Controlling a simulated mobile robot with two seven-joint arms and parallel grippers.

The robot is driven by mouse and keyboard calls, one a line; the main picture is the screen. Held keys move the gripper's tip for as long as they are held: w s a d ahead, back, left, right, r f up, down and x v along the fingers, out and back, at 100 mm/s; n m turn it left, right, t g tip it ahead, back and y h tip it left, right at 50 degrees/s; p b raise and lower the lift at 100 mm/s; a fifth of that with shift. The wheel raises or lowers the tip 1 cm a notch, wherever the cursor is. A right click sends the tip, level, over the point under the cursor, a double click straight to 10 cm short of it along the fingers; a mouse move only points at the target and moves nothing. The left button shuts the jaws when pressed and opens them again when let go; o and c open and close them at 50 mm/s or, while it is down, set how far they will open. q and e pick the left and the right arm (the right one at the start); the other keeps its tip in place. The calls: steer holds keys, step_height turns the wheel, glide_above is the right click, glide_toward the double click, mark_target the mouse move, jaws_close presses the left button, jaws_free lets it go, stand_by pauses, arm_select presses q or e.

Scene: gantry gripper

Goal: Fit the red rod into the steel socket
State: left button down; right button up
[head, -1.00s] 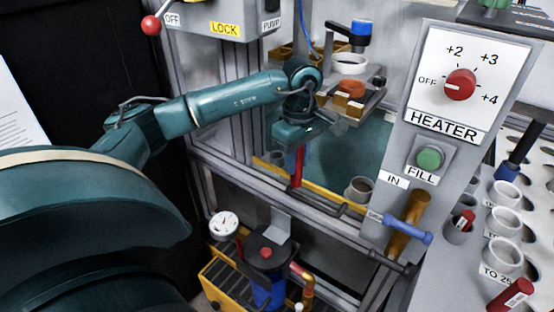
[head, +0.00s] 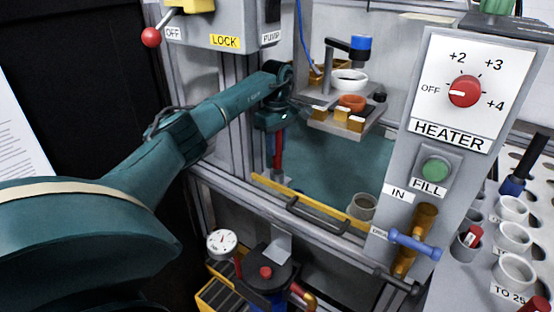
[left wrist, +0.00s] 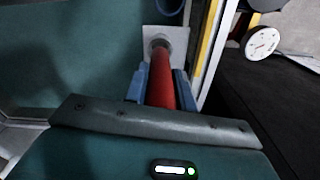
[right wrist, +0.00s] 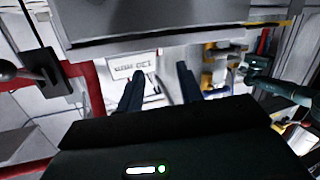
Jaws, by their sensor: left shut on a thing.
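My left gripper (head: 272,126) is shut on the red rod (head: 278,150), which hangs roughly upright at the left side of the basin. In the left wrist view the rod (left wrist: 162,85) lies between the blue fingers (left wrist: 160,84) and points away from the gripper. Its far end lines up with a round grey steel socket (left wrist: 161,42) on a pale square plate. I cannot tell whether the tip is in the socket or just short of it. My right gripper (right wrist: 158,88) is open and empty, facing a labelled panel.
The teal basin (head: 340,165) has a yellow front edge and a dark handle (head: 315,215). A grey cup (head: 363,206) stands at its right. A platform (head: 350,122) with blocks is behind. The heater panel (head: 450,90) stands right, and a gauge (head: 222,242) is below.

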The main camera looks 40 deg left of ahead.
mark_target(277, 154)
arm_select(q)
step_height(277, 154, down, 4)
steer(key=shift+r+b, duration=0.25)
steer(key=shift+b, duration=0.25)
arm_select(e)
steer(key=shift+w+a+y, duration=0.1)
steer(key=shift+y, duration=0.2)
arm_select(q)
steer(key=shift+f, duration=0.3)
arm_select(e)
steer(key=shift+r+t, duration=0.1)
steer(key=shift+t, duration=0.3)
arm_select(q)
steer(key=shift+f, duration=0.15)
steer(key=c, duration=1.2)
jaws_free()
steer(key=shift+o, duration=0.2)
steer(key=shift+r, duration=0.45)
arm_select(e)
steer(key=shift+r, duration=0.1)
arm_select(q)
step_height(277, 154, up, 7)
steer(key=p, duration=0.2)
arm_select(e)
steer(key=shift+d+f+g+h, duration=0.25)
steer(key=shift+g+h, duration=0.15)
steer(key=shift+g, duration=0.4)
